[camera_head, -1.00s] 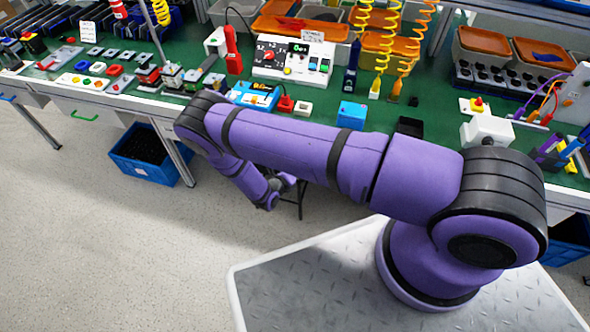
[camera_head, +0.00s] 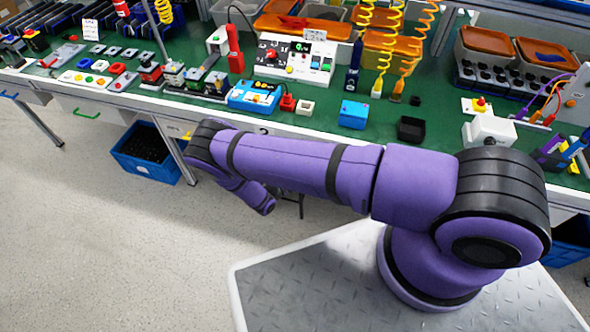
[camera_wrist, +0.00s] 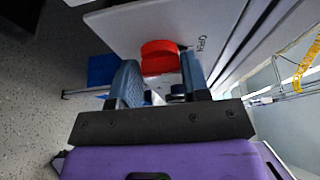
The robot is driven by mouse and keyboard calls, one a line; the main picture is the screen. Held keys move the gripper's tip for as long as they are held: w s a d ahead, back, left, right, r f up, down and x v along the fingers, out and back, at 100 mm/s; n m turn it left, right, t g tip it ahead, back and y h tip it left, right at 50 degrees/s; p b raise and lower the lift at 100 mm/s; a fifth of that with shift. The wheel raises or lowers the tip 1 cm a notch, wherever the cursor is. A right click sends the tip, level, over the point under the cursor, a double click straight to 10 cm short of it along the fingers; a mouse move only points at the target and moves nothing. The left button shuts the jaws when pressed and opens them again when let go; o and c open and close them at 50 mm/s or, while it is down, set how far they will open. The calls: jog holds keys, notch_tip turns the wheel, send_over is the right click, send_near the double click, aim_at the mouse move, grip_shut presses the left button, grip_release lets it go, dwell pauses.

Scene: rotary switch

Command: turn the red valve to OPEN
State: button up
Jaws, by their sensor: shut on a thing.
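The red valve (camera_wrist: 160,57) shows in the wrist view as a thick red knob on a pale panel (camera_wrist: 115,25). The word OPEN (camera_wrist: 203,42) is printed on the panel to the right of the knob. My gripper (camera_wrist: 160,82) has one blue-grey finger on each side of the knob's near part and is shut on it. The fingers partly hide the valve's lower edge, and I cannot tell the exact angle of the knob. In the head view, my purple arm reaches down in front of the bench; the gripper and the valve are hidden there.
The green workbench (camera_head: 320,122) runs across the head view, crowded with switches, boxes and bins. A blue crate (camera_head: 147,155) stands on the floor under it at left. Grey floor (camera_head: 90,240) in front is free. A blue box (camera_wrist: 102,70) shows behind the left finger.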

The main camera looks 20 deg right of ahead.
jog(key=shift+a, duration=0.1)
dwell(0.4)
jog(key=o, duration=0.9)
jog(key=v, duration=1)
jog(key=shift+s+a+f, duration=0.1)
jog(key=shift+s+a, duration=0.15)
jog(key=shift+s, duration=0.05)
